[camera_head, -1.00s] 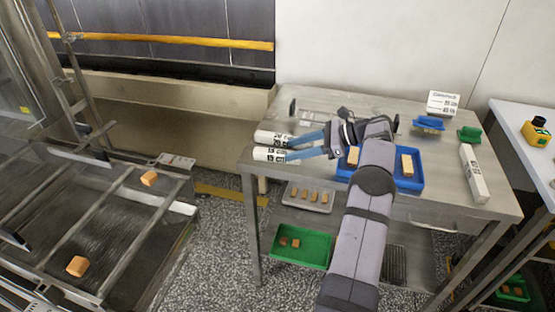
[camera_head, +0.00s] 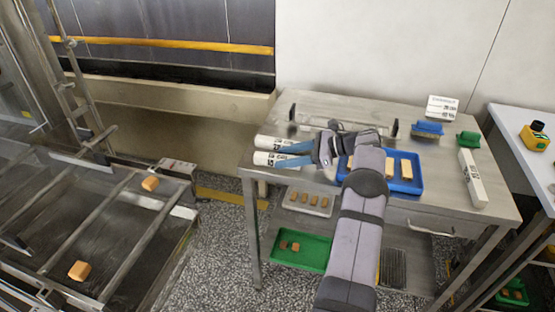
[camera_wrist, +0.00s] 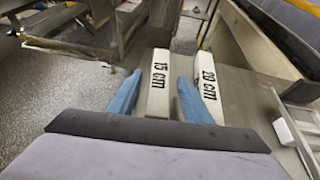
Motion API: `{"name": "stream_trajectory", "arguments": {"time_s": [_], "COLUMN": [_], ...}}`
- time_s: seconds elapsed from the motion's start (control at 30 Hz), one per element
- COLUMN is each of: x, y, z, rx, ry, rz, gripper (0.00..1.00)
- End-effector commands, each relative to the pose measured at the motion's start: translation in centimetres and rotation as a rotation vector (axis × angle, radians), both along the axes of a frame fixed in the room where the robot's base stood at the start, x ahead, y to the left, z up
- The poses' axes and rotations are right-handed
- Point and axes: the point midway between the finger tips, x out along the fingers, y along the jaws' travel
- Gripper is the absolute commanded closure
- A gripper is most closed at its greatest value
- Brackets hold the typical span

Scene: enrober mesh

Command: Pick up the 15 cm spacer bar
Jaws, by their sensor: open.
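The 15 cm spacer bar is a white block with black lettering, lying on the steel table's left part. In the wrist view the 15 cm spacer bar (camera_wrist: 158,85) shows between my two blue fingers. In the head view the 15 cm spacer bar (camera_head: 264,158) has its right part behind the fingers. The similar 20 cm spacer bar (camera_wrist: 208,88) lies beside it, to the right in the wrist view, with the right finger close to it. My gripper (camera_wrist: 160,85) is open; it also shows in the head view (camera_head: 277,153). Whether a finger touches either bar cannot be told.
A blue tray (camera_head: 422,180) with light brown bars stands right of the gripper on the steel table (camera_head: 330,105). Another white bar (camera_head: 472,178) lies near the right edge. Blue (camera_head: 427,128) and green (camera_head: 468,138) brushes and a sign (camera_head: 441,106) stand at the back right.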

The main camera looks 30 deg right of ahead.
Motion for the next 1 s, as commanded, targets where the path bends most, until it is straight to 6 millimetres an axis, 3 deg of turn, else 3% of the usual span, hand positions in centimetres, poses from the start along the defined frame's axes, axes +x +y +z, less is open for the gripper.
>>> {"name": "stream_trajectory", "arguments": {"time_s": [0.2, 0.53, 0.73, 1.0], "x": [1.4, 1.8, 1.8, 1.8], "y": [2.0, 2.4, 2.3, 2.3], "z": [-0.8, -1.1, -1.1, -1.0], "rx": [0.001, 0.0, 0.0, -0.001], "ry": [0.001, 0.0, 0.0, -0.001], "rz": [0.001, 0.0, 0.0, 0.0], "gripper": [0.55, 0.55, 1.0, 1.0]}}
